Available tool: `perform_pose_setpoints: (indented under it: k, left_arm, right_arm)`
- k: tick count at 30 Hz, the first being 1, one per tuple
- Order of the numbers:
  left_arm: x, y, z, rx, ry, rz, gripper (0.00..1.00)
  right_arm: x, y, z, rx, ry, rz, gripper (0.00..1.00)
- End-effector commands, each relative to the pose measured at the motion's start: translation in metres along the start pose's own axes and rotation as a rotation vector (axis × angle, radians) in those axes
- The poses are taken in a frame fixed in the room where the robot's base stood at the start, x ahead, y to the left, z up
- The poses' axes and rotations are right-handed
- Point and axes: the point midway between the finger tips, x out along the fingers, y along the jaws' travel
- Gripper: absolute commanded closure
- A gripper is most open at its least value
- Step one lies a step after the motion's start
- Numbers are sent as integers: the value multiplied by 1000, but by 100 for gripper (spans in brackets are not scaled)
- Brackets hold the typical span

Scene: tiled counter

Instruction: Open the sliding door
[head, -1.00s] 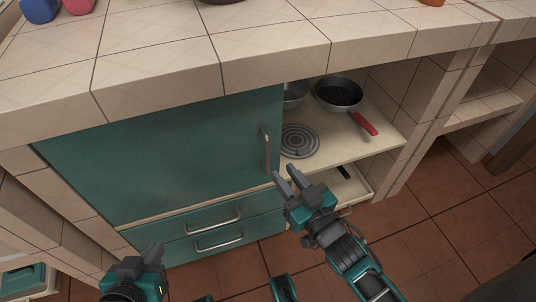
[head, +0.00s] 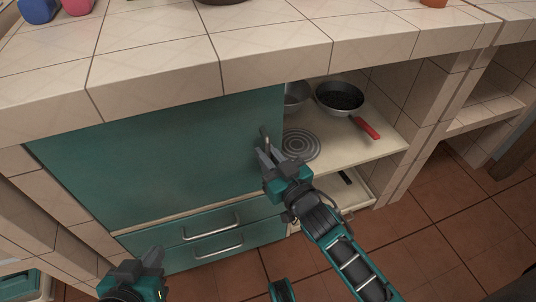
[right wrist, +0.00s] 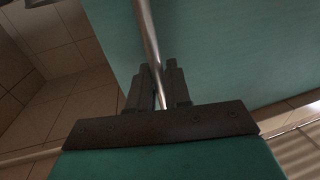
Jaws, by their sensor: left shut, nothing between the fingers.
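The teal sliding door (head: 150,150) covers the left part of the cabinet under the counter. Its upright metal handle (head: 264,134) is near the door's right edge, and it also shows in the right wrist view (right wrist: 149,35). My right gripper (head: 267,156) is at the handle's lower part. In the right wrist view its fingers (right wrist: 158,85) lie close on both sides of the bar, shut on it. My left gripper (head: 152,254) is shut and empty, low in front of the drawers, away from the door.
Right of the door the cabinet is open, with a pan with a red handle (head: 368,128), another pan and a round grey disc (head: 301,145) on a shelf (head: 365,150). Two drawers (head: 210,237) are below. The tiled counter (head: 170,50) overhangs above.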

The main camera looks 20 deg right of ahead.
Motion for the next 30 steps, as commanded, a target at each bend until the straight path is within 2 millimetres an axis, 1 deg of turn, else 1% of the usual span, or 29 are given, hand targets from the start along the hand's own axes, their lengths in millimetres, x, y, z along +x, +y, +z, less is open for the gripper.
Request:
perform_pose_setpoints:
  k: [1,5,21,23,26,29,30]
  left_arm:
    - [0,0,0,0,-1,0,100]
    - [1,0,2,0,-4,-1,100]
    - [1,-1,2,-1,-6,-3,100]
    - [0,-1,1,-1,-5,-3,100]
    - [-2,-2,-3,-1,-1,-5,100]
    - [-5,-2,-8,-1,1,-8,100]
    - [-6,-3,-9,-1,0,-10,100]
  right_arm:
    - [0,0,0,0,0,0,87]
    - [0,0,0,0,0,0,100]
    - [-1,2,0,-1,0,0,100]
    - [-2,6,-1,-1,-1,0,100]
    - [-4,18,-2,-5,0,-1,100]
    - [-8,38,-2,-7,-2,1,100]
    - [-10,48,-3,-7,-2,1,100]
